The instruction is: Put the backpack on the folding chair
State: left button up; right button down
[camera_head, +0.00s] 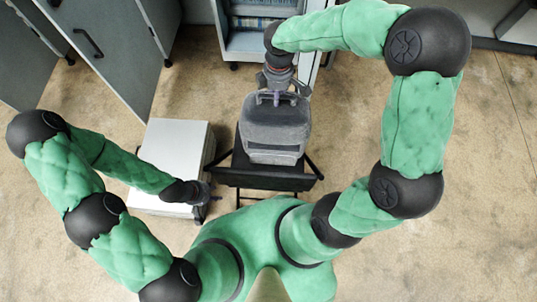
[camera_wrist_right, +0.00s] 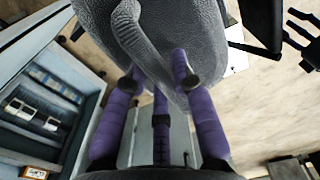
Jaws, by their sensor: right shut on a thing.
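The grey backpack (camera_head: 275,130) is upright over the black folding chair (camera_head: 262,178), covering part of its seat. I cannot tell whether its base touches the seat. My right gripper (camera_head: 277,90) is above the backpack, shut on its top strap. In the right wrist view, the purple fingers (camera_wrist_right: 157,78) are at the strap and the backpack (camera_wrist_right: 185,30) fills the top middle. My left gripper (camera_head: 208,190) is low, left of the chair, beside a white box; its fingers are too small to read.
The white box-like cabinet (camera_head: 172,160) stands left of the chair. An open shelf unit (camera_head: 245,42) is behind it, also in the right wrist view (camera_wrist_right: 40,110). Grey cabinets (camera_head: 105,45) stand at the upper left. The floor (camera_head: 345,110) right of the chair is clear.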

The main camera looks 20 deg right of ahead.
aim_at(259, 107)
jog(key=f+b, duration=0.7)
jog(key=shift+w+a+f, duration=0.3)
jog(key=shift+w+a, duration=0.05)
jog(key=shift+a, duration=0.05)
jog(key=a, duration=0.1)
jog(key=w+a+b, duration=0.1)
jog(key=w+a, duration=0.1)
jog(key=a, duration=0.1)
jog(key=shift+a+f, duration=0.15)
jog(key=shift+a, duration=0.05)
notch_tip(259, 107, down, 10)
jog(key=b, duration=0.3)
jog(key=shift+r+b, duration=0.2)
jog(key=shift+b, duration=0.15)
jog(key=c, duration=1.5)
grip_release()
jog(key=shift+f, duration=0.25)
jog(key=o, duration=0.5)
jog(key=shift+s, duration=0.1)
jog(key=shift+c, duration=0.2)
